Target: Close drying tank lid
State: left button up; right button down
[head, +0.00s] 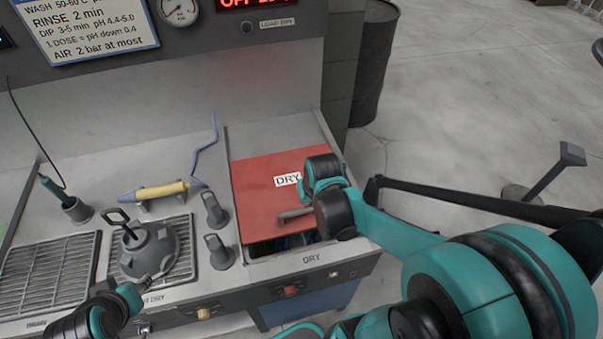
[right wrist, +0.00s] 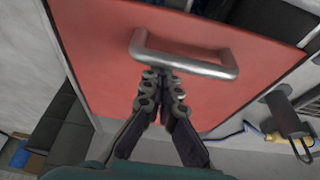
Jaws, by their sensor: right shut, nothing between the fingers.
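The red drying tank lid (head: 262,205) with its DRY label lies over the tank at the right end of the bench. A dark gap shows between its front edge and the tank's front rim (head: 300,262), so it does not sit fully over the opening. Its grey bar handle (head: 294,214) also shows in the right wrist view (right wrist: 190,60). My right gripper (right wrist: 164,75) is shut and empty, with its fingertips close to the handle; I cannot tell whether they touch it. In the head view, my right wrist hides part of the lid. My left arm's end (head: 135,297) is at the lower left.
A grey lidded pot (head: 150,252) stands on a grate left of the tank. A dark barrel (head: 375,65) stands behind on the right, with open floor beyond.

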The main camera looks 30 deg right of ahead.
jog(key=s+a+p, duration=0.1)
jog(key=s, duration=0.5)
jog(key=shift+a, duration=0.25)
jog(key=shift+f, duration=0.1)
